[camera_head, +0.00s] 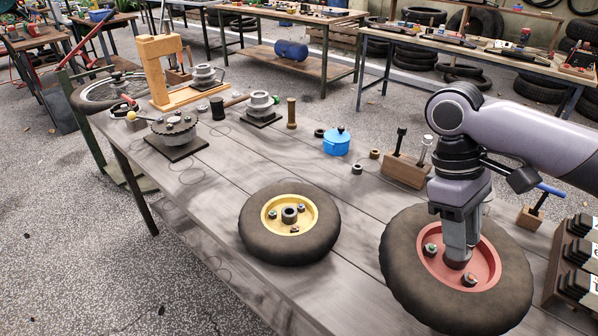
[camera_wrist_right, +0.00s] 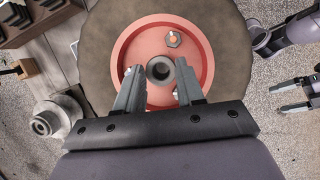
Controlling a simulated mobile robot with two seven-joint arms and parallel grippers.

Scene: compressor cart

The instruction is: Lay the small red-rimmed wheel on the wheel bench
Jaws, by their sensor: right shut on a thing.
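The red-rimmed wheel (camera_head: 470,295), with a thick dark tyre, is at the front right of the head view. It lies roughly flat at or above the wooden bench top (camera_head: 215,215); I cannot tell whether it touches it. My right gripper (camera_head: 458,255) points down into the red rim and is shut on the wheel at its hub. In the right wrist view, the red rim (camera_wrist_right: 140,48) and dark hub show between the fingers (camera_wrist_right: 160,88). My left gripper (camera_wrist_right: 292,93) shows at the right of that view, fingers apart and empty.
A yellow-rimmed wheel (camera_head: 289,222) lies left of the red-rimmed one. A blue pot (camera_head: 337,141), a wooden block with tools (camera_head: 405,168), hubs on dark plates (camera_head: 176,135) and an orange press (camera_head: 165,70) stand behind. Bare bench lies left of the yellow-rimmed wheel.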

